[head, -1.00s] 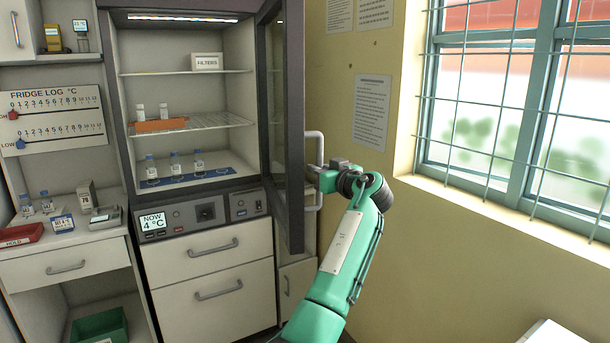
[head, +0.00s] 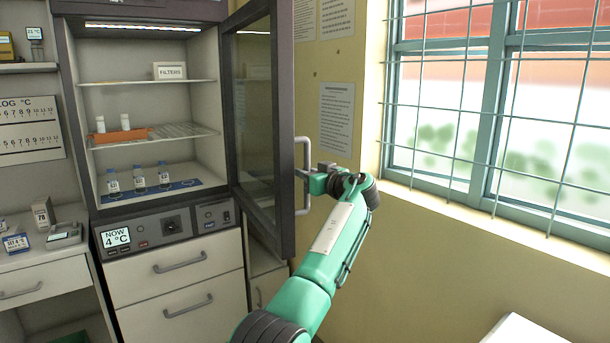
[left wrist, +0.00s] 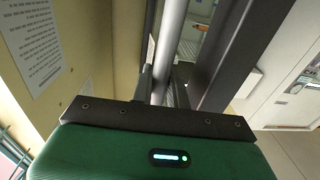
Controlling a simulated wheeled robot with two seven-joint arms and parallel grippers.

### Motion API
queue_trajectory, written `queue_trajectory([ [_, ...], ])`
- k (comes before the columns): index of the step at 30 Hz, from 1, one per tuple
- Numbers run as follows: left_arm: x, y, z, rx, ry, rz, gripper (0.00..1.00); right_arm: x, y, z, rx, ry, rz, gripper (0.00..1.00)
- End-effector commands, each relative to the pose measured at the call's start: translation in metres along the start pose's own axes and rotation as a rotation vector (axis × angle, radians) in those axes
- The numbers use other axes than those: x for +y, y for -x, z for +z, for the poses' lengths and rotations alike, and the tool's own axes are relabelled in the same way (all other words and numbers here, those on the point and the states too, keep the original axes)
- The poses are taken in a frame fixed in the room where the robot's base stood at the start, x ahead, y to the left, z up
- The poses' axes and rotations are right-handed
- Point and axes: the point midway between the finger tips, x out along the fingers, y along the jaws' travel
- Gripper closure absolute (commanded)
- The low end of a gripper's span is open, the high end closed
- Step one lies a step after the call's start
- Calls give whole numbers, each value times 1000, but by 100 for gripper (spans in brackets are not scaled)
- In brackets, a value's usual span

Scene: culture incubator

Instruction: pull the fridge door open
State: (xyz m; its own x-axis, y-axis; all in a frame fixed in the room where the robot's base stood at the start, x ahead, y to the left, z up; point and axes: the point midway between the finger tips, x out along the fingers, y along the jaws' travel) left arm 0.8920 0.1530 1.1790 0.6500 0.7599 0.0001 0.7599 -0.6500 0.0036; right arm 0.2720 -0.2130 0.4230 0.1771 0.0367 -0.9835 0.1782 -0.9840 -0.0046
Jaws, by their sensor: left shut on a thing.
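The fridge door (head: 262,120) is a dark-framed glass door, hinged at the right side of the cabinet, and it stands open toward the right. Its grey bar handle (head: 304,140) is on the outer face. My left gripper (head: 303,175) is shut on the handle at its lower part. In the left wrist view, the handle bar (left wrist: 168,50) runs between the fingers, beside the dark door frame (left wrist: 232,50). The fridge interior (head: 150,105) is exposed, with vials, an orange rack and a filters box on its shelves. My right gripper is not in view.
A control panel (head: 160,229) and drawers (head: 180,262) lie below the fridge opening. A yellow wall with a notice (head: 337,118) and a barred window (head: 480,110) are to the right of the door. A white surface (head: 520,330) shows at bottom right.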

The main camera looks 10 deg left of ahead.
Motion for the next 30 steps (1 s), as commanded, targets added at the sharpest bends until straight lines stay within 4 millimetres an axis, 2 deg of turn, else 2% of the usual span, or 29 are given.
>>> queue_trajectory([
  [6, 0, 0, 0, 0, 0, 1, 100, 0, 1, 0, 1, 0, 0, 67],
  [7, 0, 0, 0, 0, 0, 1, 82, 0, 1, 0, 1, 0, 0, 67],
  [9, 0, 0, 0, 0, 0, 1, 68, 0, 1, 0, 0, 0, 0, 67],
  [10, 0, 0, 0, 0, 0, 1, 65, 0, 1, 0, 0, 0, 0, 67],
  [18, 0, 1, 0, 0, 0, 0, 65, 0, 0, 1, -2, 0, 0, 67],
  [22, 1, 10, 2, 0, 0, 2, 65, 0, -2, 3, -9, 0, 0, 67],
  [26, 1, 30, 2, -1, 2, 3, 65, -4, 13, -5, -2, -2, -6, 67],
  [30, 1, 64, 3, -1, 2, 3, 65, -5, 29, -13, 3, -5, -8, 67],
])
